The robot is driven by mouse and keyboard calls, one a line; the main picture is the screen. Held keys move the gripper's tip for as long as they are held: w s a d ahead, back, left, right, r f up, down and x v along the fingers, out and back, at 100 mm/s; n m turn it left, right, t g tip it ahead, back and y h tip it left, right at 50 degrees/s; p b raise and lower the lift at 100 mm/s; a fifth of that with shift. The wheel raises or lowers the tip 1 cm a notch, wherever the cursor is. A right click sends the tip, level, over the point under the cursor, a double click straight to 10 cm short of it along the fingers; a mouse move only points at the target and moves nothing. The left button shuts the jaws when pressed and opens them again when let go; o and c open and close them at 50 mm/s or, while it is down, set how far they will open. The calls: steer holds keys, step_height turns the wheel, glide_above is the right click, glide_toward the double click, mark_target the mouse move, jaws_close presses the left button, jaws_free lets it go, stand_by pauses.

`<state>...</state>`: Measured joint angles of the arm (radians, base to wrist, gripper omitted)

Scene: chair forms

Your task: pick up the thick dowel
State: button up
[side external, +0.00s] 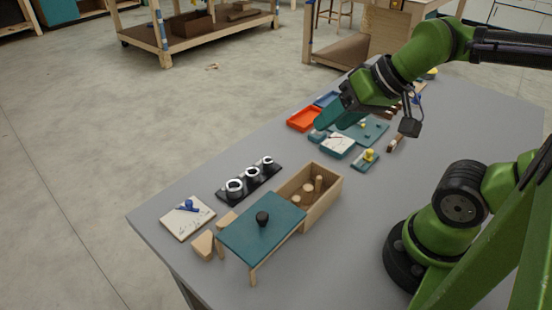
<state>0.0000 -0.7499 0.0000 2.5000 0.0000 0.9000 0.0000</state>
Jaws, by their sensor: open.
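An open wooden box (326,202) stands near the middle of the table. Several light wooden pegs or dowels are in it. One dowel (319,183) rises upright near its right end, and shorter round tops show beside it. I cannot tell which one is the thick dowel. The gap between the fingers is hard to see.
A teal panel with a black knob (262,218) stands on wooden legs, against the box's left end. A black rack with white-rimmed cups (252,175) lies behind it. A board with a blue item (188,216) is at left. A red tray (304,118) is further back.

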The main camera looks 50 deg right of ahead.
steer(key=shift+c, duration=0.2)
steer(key=c, duration=0.3)
steer(key=shift+c, duration=0.2)
steer(key=shift+f, duration=0.1)
steer(key=n+g+h, duration=0.1)
steer(key=n+g, duration=0.4)
steer(key=g, duration=0.1)
glide_above(308, 187)
step_height(308, 187, down, 7)
steer(key=f, duration=0.3)
steer(key=f+n, duration=0.1)
steer(key=f, duration=0.3)
steer(key=s+f+n+g+h, duration=0.1)
steer(key=f, duration=0.3)
steer(key=shift+d, duration=0.15)
steer(key=shift+w+a+f, duration=0.1)
steer(key=shift+w+f, duration=0.05)
steer(key=shift+f, duration=0.7)
steer(key=shift+w+a+f, duration=0.1)
steer(key=shift+w+f, duration=0.05)
steer(key=shift+f, duration=0.75)
steer(key=shift+w+f, duration=0.15)
steer(key=shift+f, duration=0.7)
